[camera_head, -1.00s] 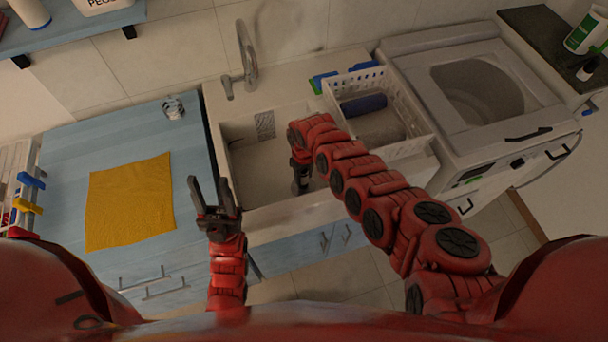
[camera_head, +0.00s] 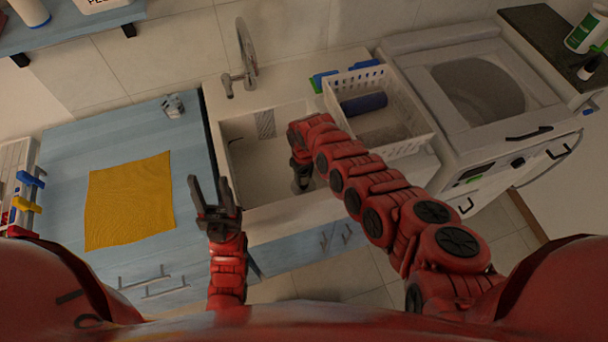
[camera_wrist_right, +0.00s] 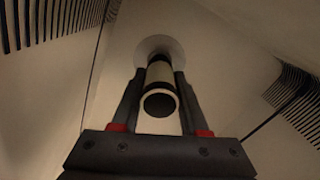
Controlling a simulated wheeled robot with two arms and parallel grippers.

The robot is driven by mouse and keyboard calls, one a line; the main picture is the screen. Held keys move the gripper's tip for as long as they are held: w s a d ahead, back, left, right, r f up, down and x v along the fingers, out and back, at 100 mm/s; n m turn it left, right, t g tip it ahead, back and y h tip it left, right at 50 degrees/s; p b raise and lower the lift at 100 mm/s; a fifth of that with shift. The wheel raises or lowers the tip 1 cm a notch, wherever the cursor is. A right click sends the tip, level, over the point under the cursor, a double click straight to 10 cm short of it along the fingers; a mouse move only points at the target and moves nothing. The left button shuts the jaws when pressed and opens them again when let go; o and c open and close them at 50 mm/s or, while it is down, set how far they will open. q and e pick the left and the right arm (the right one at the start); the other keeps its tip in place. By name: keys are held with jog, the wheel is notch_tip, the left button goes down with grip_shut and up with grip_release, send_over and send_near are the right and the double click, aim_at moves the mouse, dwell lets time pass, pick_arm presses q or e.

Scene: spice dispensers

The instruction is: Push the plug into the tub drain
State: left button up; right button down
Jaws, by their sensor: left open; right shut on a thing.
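The tub (camera_head: 262,185) is a pale basin in the counter below the faucet. My right arm reaches down into it, and my right gripper (camera_head: 301,185) is low inside, partly hidden by the arm. In the right wrist view my right gripper (camera_wrist_right: 160,90) is shut on the plug (camera_wrist_right: 160,104), a cylinder with dark and light bands. Beyond the plug's far end lies a pale round drain area (camera_wrist_right: 158,45) on the tub floor. I cannot tell whether the plug sits in the drain. My left gripper (camera_head: 215,190) is open and empty over the counter's edge, left of the tub.
A faucet (camera_head: 240,62) stands behind the tub. A white basket (camera_head: 410,112) with a dark blue roll is at its right, beside a washing machine (camera_head: 470,80). A yellow cloth (camera_head: 128,200) lies on the blue counter (camera_head: 75,150) at left.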

jog(key=shift+f+b, duration=1.05)
jog(key=shift+f, duration=0.2)
jog(key=shift+c, duration=1.7)
grip_release()
